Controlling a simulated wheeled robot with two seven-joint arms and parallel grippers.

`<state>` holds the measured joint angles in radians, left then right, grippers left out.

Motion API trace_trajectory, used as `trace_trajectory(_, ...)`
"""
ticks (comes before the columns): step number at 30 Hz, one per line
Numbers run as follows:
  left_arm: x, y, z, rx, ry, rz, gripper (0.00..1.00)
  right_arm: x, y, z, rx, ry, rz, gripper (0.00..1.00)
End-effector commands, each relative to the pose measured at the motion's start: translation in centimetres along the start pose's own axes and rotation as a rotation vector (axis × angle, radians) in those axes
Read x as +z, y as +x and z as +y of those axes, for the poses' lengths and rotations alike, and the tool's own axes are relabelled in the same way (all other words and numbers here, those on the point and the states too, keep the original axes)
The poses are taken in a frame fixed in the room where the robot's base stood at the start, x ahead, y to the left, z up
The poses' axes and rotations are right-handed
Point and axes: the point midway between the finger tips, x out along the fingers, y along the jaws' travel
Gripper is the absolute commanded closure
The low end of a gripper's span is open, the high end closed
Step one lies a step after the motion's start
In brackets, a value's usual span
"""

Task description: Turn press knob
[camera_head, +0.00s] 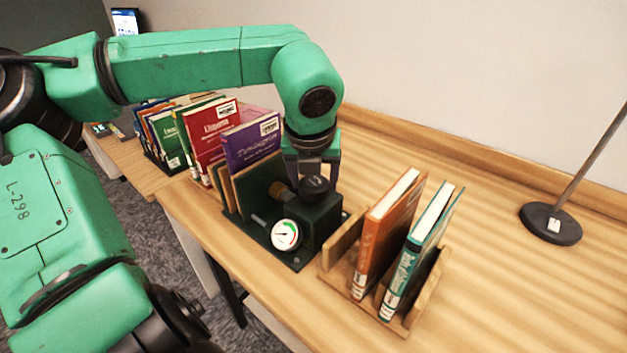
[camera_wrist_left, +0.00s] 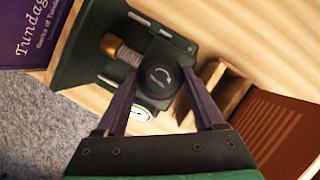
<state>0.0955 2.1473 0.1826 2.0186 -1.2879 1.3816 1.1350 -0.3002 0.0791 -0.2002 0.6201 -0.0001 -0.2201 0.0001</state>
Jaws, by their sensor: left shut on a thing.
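The press (camera_head: 265,208) is a dark green device on the table, with a round white gauge (camera_head: 286,235) on its front. Its black round knob (camera_head: 314,187) sits on top. In the left wrist view the knob (camera_wrist_left: 160,76) shows a white curved arrow and lies between the two fingers. My left gripper (camera_head: 313,172) reaches down from above and is shut on the knob. The gauge (camera_wrist_left: 140,112) is partly hidden behind the knob there. A brass threaded part (camera_wrist_left: 122,50) stands beside the knob. My right gripper is not in view.
A wooden rack (camera_head: 340,279) with an orange book (camera_head: 385,236) and a teal book (camera_head: 418,254) stands right of the press. A purple book (camera_head: 251,146) and other books stand left. A black round stand base (camera_head: 550,224) is at far right.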

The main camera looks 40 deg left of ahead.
Motion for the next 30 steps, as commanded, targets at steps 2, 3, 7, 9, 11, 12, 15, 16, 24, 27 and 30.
trace_trajectory(2,0.1,0.0,0.0,0.000,-0.005,-0.001,0.85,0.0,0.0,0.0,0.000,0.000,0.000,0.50)
trace_trajectory(3,0.1,0.0,0.0,0.000,-0.006,-0.001,0.85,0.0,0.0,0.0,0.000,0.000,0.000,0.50)
trace_trajectory(7,0.1,0.0,0.0,0.000,-0.005,-0.001,0.85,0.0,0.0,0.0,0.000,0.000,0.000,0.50)
trace_trajectory(9,0.1,0.0,0.0,0.000,-0.005,0.000,0.85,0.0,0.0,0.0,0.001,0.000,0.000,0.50)
trace_trajectory(11,0.0,0.0,0.0,0.000,-0.005,0.000,0.85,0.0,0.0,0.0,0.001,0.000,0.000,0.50)
trace_trajectory(12,0.0,0.0,0.0,0.000,-0.005,0.000,0.14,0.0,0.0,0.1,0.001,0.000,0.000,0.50)
trace_trajectory(15,0.0,0.0,0.0,0.000,-0.004,0.000,0.00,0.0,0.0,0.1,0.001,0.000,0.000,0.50)
trace_trajectory(16,0.0,0.0,0.0,0.001,-0.004,0.000,0.00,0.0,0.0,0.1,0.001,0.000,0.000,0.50)
trace_trajectory(24,0.1,-1.0,0.0,0.001,-0.004,-0.001,0.00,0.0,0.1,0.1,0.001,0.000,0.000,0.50)
trace_trajectory(27,0.1,-3.1,0.0,0.000,-0.004,-0.005,0.00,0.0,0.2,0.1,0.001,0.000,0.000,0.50)
trace_trajectory(30,0.1,-6.1,0.0,0.001,-0.004,-0.006,0.00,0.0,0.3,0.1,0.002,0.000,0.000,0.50)
